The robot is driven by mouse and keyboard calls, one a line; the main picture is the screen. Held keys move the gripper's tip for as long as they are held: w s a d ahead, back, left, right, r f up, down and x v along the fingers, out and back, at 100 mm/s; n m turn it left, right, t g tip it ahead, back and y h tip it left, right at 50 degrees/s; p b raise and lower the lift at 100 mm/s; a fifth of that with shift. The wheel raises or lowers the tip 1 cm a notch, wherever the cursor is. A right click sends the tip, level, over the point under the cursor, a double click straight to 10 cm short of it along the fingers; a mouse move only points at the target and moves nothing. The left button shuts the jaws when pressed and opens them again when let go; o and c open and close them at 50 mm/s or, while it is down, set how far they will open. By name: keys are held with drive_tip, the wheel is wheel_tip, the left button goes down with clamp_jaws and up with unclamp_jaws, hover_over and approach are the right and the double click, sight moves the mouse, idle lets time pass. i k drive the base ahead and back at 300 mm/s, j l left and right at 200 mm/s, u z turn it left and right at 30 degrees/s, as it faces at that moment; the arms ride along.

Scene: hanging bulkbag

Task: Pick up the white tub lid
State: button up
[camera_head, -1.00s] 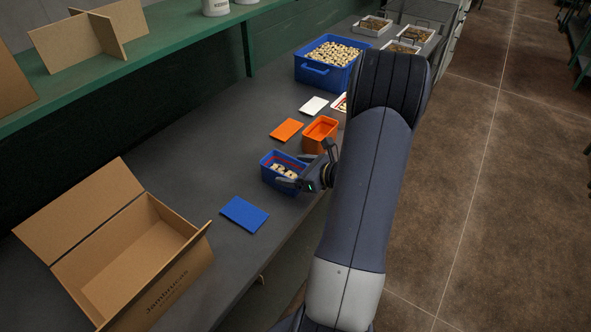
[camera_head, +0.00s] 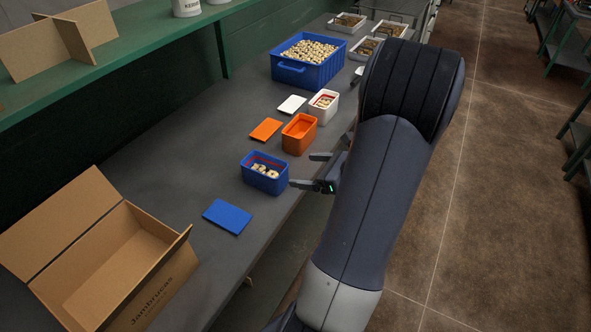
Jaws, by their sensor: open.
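The white tub lid (camera_head: 292,104) lies flat on the grey bench, left of the white tub (camera_head: 323,105), which has some pale pieces in it. My gripper (camera_head: 306,170) is open and empty, with its two fingers pointing left. It is over the bench's right edge, just right of the blue tub (camera_head: 264,174) and nearer to me than the orange tub (camera_head: 299,134). The gripper is well short of the white lid. My arm covers part of the bench's right edge.
An orange lid (camera_head: 266,130) and a blue lid (camera_head: 228,217) lie beside their tubs. A large blue crate (camera_head: 308,64) of pale pieces stands behind the white lid. An open cardboard box (camera_head: 120,270) is at the near left. A green shelf (camera_head: 130,42) runs above the bench's left side.

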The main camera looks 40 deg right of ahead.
sight(293, 102)
drive_tip(key=z, duration=1.45)
